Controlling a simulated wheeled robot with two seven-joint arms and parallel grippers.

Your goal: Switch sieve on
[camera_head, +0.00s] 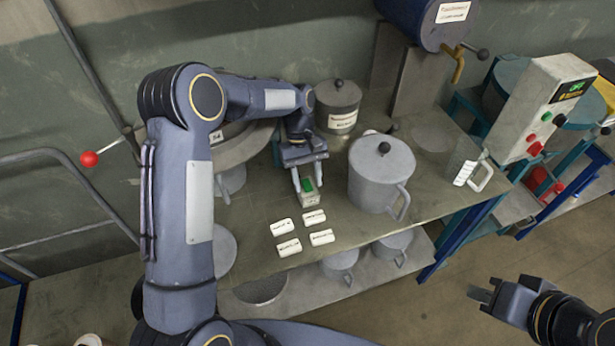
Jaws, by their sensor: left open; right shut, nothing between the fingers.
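A small grey box (310,201) with a green button (307,185) on top sits on the bench near its middle. I take it to be a switch box, but no readable label ties it to the sieve. My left gripper (307,182) points down at this box, open, with one finger on each side of the green button; I cannot tell whether the fingers touch it. A wide round grey vessel (240,148) with a small tag stands behind my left arm and is partly hidden by it. My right gripper (479,294) is shut and empty, low at the right, away from the bench.
Several white labels (289,248) lie in front of the box. A lidded grey pot (380,175) stands close on the right, a smaller labelled pot (338,106) behind. A clear jug (465,172) and a control panel (545,105) with buttons are further right. A red-knobbed lever (89,159) is left.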

